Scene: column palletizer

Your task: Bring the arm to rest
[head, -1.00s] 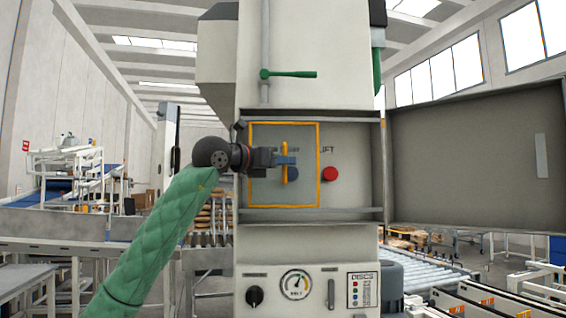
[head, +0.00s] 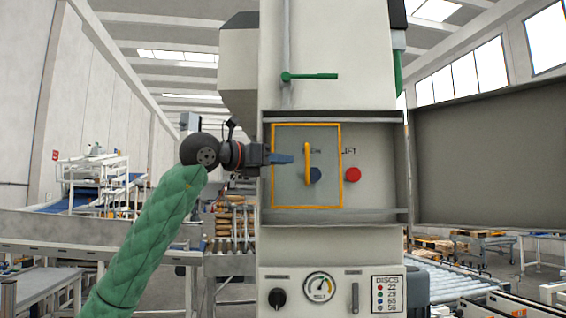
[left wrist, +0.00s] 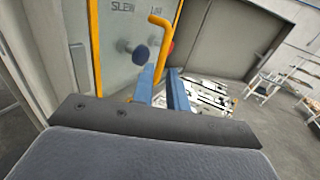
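My left gripper (head: 282,159) has blue fingers and points right at the cabinet front. It stands a little left of the yellow handle (head: 307,165), apart from it in the head view. In the left wrist view my left gripper (left wrist: 162,92) shows a gap between its fingers, with nothing held; the yellow handle (left wrist: 158,50) lies beyond them. The handle sits on a clear guard panel with a yellow frame (head: 341,165), which covers the blue button (head: 316,175). My right gripper is in neither view.
The red button (head: 353,174) is right of the guard, under the word LIFT. The open grey cabinet door (head: 490,155) stands at the right. A green lever (head: 312,76) is above the recess. A knob (head: 277,298) and gauge (head: 319,287) are below.

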